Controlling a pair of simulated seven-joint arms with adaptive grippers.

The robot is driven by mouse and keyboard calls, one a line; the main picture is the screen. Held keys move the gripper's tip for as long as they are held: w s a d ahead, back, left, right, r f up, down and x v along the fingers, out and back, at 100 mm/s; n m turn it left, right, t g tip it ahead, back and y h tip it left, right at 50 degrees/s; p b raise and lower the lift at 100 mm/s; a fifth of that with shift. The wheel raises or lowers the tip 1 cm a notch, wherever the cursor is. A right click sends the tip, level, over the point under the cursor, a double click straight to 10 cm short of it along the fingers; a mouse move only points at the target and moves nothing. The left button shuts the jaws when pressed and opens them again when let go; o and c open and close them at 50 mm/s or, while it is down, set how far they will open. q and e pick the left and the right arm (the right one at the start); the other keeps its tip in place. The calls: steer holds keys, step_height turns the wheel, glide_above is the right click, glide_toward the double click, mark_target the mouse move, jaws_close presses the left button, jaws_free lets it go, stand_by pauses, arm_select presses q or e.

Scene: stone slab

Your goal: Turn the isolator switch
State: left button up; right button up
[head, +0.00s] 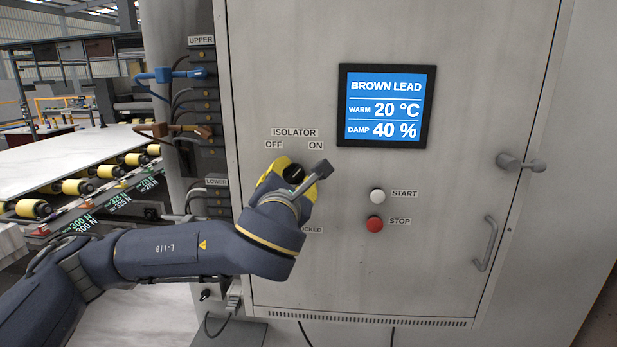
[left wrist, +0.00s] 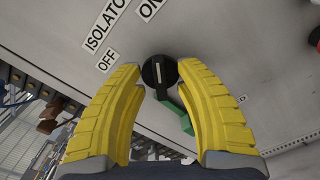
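The isolator switch is a round black knob on the cabinet door, under the ISOLATOR, OFF and ON labels. It shows best in the left wrist view (left wrist: 160,71), where the pale bar on its face runs roughly toward ON. In the head view the gripper covers most of the switch. A green-ended piece (left wrist: 187,124) shows below the knob in the left wrist view. My right gripper is not in view.
The grey cabinet door (head: 420,265) has a display (head: 385,106), a white START button (head: 377,196), a red STOP button (head: 375,225), a lever (head: 521,162) and a pull handle (head: 486,244). A label ending in "OCKED" (head: 312,230) is partly hidden. Left stands a roller conveyor (head: 76,187).

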arm_select(q)
steer(key=shift+w, duration=0.25)
steer(key=shift+c, duration=0.4)
jaws_close()
